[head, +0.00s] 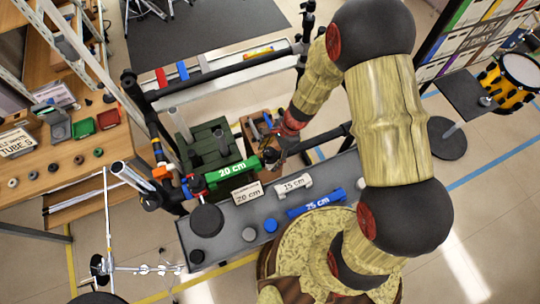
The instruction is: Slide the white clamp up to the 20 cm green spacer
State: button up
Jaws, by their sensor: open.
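My gripper (272,156) is beside the right end of the green spacer, small and dark in the head view. Its fingers are hard to make out and it appears empty. I cannot tell whether it touches the spacer.
On the grey bench (222,243) lie a white 15 cm spacer (294,185), a blue 25 cm spacer (316,204) and a 20 cm card (247,192). Dark and blue round pieces stand near its front. Dark rails and a green crate (205,143) lie behind. A wooden table is at left.

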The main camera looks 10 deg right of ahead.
jog(key=v, duration=1.1)
jog(key=shift+r, duration=0.3)
jog(key=shift+d, duration=0.1)
jog(key=s+d+r+n+t+h+b, duration=0.1)
jog(key=s+d+r+n+t+b, duration=0.1)
jog(key=r, duration=0.5)
jog(key=s+d+r+n+t+h+b, duration=0.2)
jog(key=s+d+r+n+b, duration=0.1)
jog(key=s+r+n, duration=0.3)
jog(key=s+d+r+n+t+h+b, duration=0.1)
jog(key=s+d+r+n+t+b, duration=0.1)
jog(key=r, duration=0.6)
jog(key=s+d+n+b, duration=0.1)
jog(key=s+d+n, duration=0.1)
jog(key=s+n, duration=0.1)
jog(key=shift+r+n+t, duration=0.35)
jog(key=shift+n+t, duration=0.05)
jog(key=shift+n, duration=0.5)
